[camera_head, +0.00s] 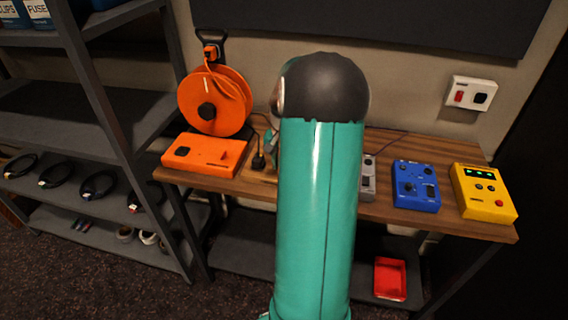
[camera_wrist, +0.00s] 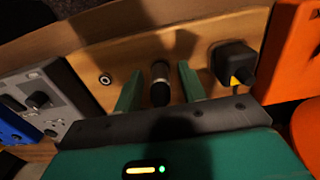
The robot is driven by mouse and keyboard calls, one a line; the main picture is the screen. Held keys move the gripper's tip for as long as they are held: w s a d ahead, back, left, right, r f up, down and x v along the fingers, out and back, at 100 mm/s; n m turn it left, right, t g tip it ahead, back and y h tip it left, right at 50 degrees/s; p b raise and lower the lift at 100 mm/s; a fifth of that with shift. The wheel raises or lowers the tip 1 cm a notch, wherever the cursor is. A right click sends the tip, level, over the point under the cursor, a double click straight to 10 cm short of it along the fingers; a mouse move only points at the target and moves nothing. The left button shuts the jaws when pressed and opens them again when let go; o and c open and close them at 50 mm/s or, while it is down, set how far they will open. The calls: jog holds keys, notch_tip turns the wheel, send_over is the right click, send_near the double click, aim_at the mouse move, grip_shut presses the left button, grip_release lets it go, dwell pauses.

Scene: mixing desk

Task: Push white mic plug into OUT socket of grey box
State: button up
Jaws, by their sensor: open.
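My gripper (camera_wrist: 160,69) is open in the wrist view, with one green finger on each side of a short, dark cylindrical plug (camera_wrist: 160,88) with a paler end. Gaps show between the plug and both fingers. I cannot tell whether it is the white mic plug, as it looks dark here. The grey box (camera_wrist: 58,103) is at the left of the wrist view, with a dark knob. I cannot make out the OUT socket.
A small ringed round piece (camera_wrist: 105,79) lies between grey box and gripper. A black plug (camera_wrist: 235,62) is close on the right, beside an orange box (camera_head: 204,155). Blue (camera_head: 416,186) and yellow (camera_head: 484,192) boxes stand right on the desk. A shelf rack (camera_head: 97,92) is left.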

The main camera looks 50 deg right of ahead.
grip_shut()
jog(key=shift+r, duration=0.1)
jog(key=shift+r, duration=2.95)
